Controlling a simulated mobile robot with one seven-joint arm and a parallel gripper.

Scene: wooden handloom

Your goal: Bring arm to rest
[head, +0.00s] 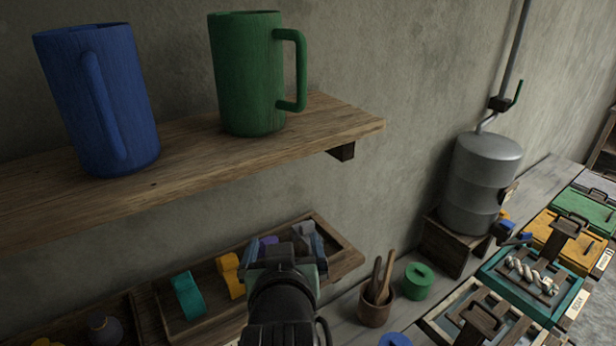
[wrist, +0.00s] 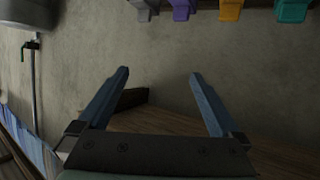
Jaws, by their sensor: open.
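My gripper (wrist: 157,76) is open in the wrist view, with its two blue-grey fingers spread wide and nothing between them. The bare wall and a wooden shelf (wrist: 160,122) lie behind the fingers. In the head view my arm rises from the bottom middle, and my gripper (head: 286,258) is in front of the wooden tray, below the upper shelf. The fingertips are hard to tell apart there from the objects behind.
A blue mug (head: 98,95) and a green mug (head: 247,75) stand on the upper shelf (head: 330,118). Teal (head: 187,295) and orange (head: 230,275) pieces sit in the tray (head: 345,258). Right are a brown cup (head: 374,312), green spool (head: 418,281) and metal tank (head: 475,185).

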